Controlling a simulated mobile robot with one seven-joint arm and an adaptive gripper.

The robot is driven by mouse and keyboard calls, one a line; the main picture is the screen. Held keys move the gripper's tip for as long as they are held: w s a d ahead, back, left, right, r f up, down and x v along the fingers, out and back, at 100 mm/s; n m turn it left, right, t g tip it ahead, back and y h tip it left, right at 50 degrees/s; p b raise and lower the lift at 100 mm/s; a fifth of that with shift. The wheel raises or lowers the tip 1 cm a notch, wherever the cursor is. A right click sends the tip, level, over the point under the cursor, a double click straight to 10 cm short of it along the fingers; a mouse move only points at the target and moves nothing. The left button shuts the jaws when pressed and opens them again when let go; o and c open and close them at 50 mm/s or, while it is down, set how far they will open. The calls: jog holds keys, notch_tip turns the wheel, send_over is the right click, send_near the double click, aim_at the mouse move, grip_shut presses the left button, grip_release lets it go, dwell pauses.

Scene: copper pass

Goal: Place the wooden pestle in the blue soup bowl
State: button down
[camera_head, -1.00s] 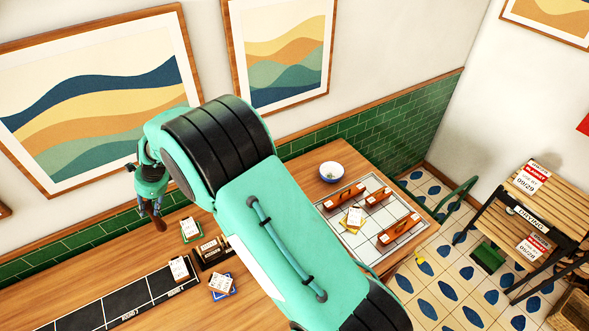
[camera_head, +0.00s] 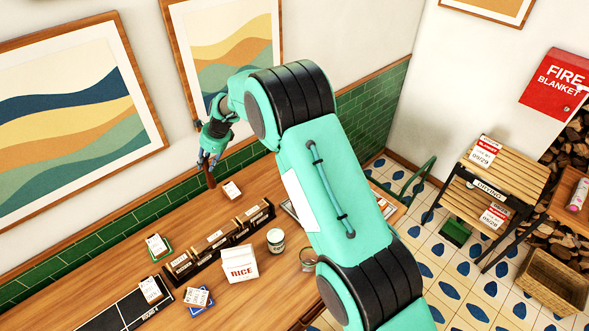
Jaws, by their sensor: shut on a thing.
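My gripper (camera_head: 208,164) hangs fingers-down over the back part of the wooden counter, near the green tiled wall. It is shut on the dark brown wooden pestle (camera_head: 211,181), which points down below the fingers. The pestle's upper end is hidden in the grip. The pestle appears held above the counter, though its exact height is hard to tell. The blue soup bowl is not visible now; my arm covers the part of the counter where a bowl showed earlier.
A small white card (camera_head: 232,190) stands just right of the pestle. Closer are a row of dark boxes (camera_head: 217,241), a white RICE box (camera_head: 239,264), a jar (camera_head: 276,240) and a glass (camera_head: 309,257).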

jog(key=w+d+m, duration=0.1)
jog(key=w+d, duration=0.5)
jog(key=d, duration=0.5)
jog(key=w+d+m+t, duration=0.1)
jog(key=w+d, duration=0.5)
jog(key=d, duration=0.6)
jog(key=w+d+m+t+b, duration=0.1)
jog(key=w+d+m, duration=0.1)
jog(key=w+d, duration=0.4)
jog(key=d, duration=0.5)
jog(key=shift+d+r, duration=0.25)
jog(key=shift+f, duration=0.15)
notch_tip(320, 180, down, 6)
jog(key=shift+w, duration=0.1)
jog(key=shift+f+p, duration=0.3)
jog(key=shift+f, duration=1.7)
